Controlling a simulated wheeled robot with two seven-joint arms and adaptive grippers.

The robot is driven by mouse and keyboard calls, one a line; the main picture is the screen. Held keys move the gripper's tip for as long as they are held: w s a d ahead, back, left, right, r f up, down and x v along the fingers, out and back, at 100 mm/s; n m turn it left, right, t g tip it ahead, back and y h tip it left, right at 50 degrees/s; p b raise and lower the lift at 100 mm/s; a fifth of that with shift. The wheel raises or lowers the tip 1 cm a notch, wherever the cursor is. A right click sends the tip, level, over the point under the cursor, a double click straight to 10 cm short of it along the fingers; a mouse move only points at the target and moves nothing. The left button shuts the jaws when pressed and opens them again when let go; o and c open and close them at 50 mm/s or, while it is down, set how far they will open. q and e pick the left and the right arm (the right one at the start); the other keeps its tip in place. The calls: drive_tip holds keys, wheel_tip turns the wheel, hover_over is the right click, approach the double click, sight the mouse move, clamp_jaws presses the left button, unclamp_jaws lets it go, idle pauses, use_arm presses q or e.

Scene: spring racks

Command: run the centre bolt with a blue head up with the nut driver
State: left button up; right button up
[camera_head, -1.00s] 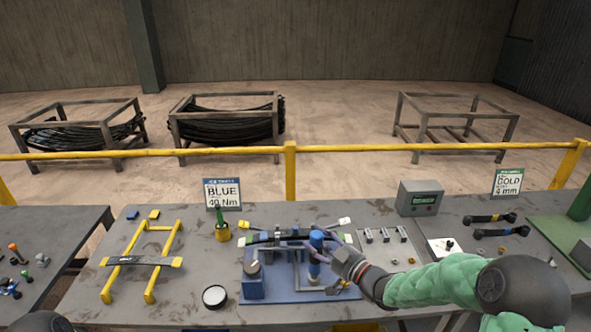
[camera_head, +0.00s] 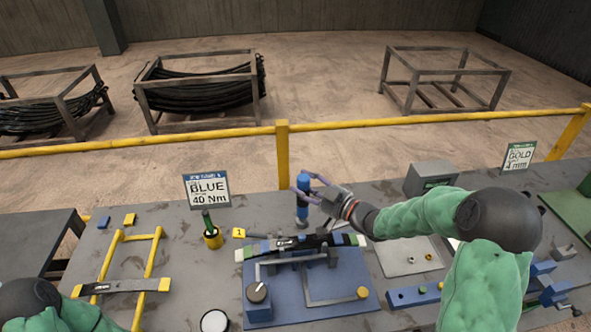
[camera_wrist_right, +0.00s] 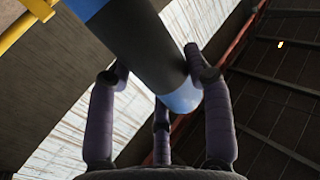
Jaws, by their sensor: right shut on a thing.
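My right gripper (camera_head: 318,195) is shut on the nut driver (camera_head: 302,212), which has a blue top and a dark middle. It holds the driver upright above the back edge of the clamping fixture (camera_head: 330,306). In the right wrist view the fingers (camera_wrist_right: 160,95) close around the driver's dark barrel (camera_wrist_right: 150,42). A dark leaf spring pack (camera_head: 285,243) with coloured ends lies across the fixture, below the driver. I cannot pick out the blue-headed centre bolt. My left arm (camera_head: 95,314) enters at the lower left; its gripper is out of the picture.
A "BLUE 40 Nm" sign (camera_head: 208,190) and a green-handled tool in a yellow cup (camera_head: 212,237) stand left of the fixture. A yellow stand (camera_head: 154,255) carries a single leaf. A grey box (camera_head: 430,178) and a "GOLD 4 mm" sign (camera_head: 517,158) stand at the right.

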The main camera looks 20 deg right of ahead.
sight(303, 203)
drive_tip(key=shift+w+r, duration=0.1)
drive_tip(key=shift+r, duration=0.05)
drive_tip(key=shift+d, duration=0.1)
drive_tip(key=shift+f+b, duration=2.45)
drive_tip(key=shift+f, duration=0.4)
idle(0.3)
drive_tip(key=o, duration=0.8)
drive_tip(key=c, duration=0.8)
